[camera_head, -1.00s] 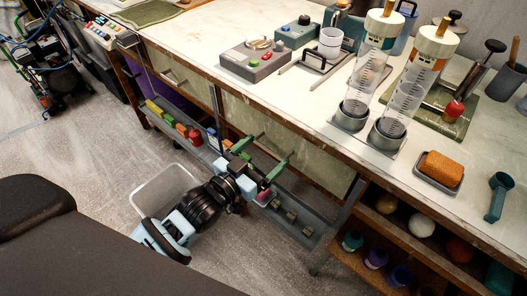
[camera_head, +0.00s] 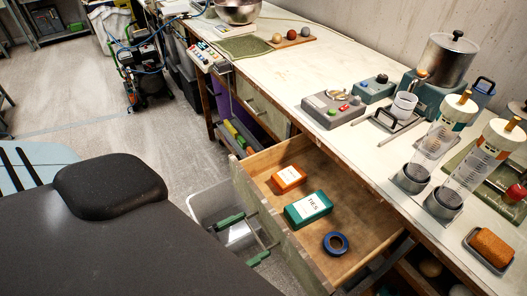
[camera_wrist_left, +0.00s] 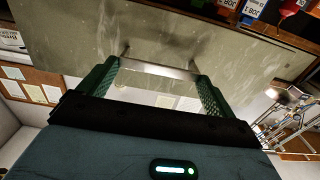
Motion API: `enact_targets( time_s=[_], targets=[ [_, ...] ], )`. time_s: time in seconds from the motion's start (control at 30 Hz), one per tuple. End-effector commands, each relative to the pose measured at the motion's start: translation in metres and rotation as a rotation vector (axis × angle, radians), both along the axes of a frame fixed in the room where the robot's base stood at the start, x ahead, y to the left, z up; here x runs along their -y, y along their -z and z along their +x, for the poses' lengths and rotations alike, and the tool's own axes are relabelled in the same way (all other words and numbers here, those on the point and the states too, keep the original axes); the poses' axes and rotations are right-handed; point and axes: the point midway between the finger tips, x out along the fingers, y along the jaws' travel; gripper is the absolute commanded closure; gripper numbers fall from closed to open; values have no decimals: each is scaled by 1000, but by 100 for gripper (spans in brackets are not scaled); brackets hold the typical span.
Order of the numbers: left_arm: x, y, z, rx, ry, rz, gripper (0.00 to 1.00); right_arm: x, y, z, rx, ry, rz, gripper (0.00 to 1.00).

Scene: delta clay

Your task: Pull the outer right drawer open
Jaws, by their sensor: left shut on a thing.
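The outer right drawer (camera_head: 345,190) stands pulled far out from under the bench, its wooden inside showing. It holds an orange box (camera_head: 288,178), a green box labelled TIES (camera_head: 308,208) and a dark blue ring (camera_head: 335,243). My left gripper (camera_head: 256,235) is at the outside of the drawer front, its green fingers at the two ends of the metal handle (camera_head: 266,241). In the left wrist view the handle (camera_wrist_left: 158,69) spans between the fingers, and the greenish drawer front (camera_wrist_left: 165,35) lies beyond. My right gripper is not in view.
A second drawer front (camera_head: 260,105) is closed farther left. The bench top carries a grey control box (camera_head: 333,108), clear cylinders (camera_head: 435,140) and a sponge (camera_head: 492,246).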

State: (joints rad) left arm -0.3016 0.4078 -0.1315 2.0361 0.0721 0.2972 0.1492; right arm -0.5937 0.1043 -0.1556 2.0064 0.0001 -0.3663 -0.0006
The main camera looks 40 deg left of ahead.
Motion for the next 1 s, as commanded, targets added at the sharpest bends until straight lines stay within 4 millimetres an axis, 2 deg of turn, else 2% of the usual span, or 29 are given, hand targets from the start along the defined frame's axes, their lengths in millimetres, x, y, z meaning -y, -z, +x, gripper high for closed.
enact_targets(
  time_s=[0.1,0.3,0.77,0.8,0.83,1.0],
  targets=[
    [-5,0,-14,-1,0,0,50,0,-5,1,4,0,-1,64],
    [-9,1,-27,-2,0,0,50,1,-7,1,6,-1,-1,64],
    [-11,2,-30,-2,0,0,50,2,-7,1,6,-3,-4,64],
    [-11,2,-30,-3,0,0,4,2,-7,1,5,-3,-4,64],
    [-11,2,-30,-3,0,0,0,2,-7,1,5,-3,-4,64],
    [-11,1,-30,-1,0,-1,0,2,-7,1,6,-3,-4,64]
  ],
)
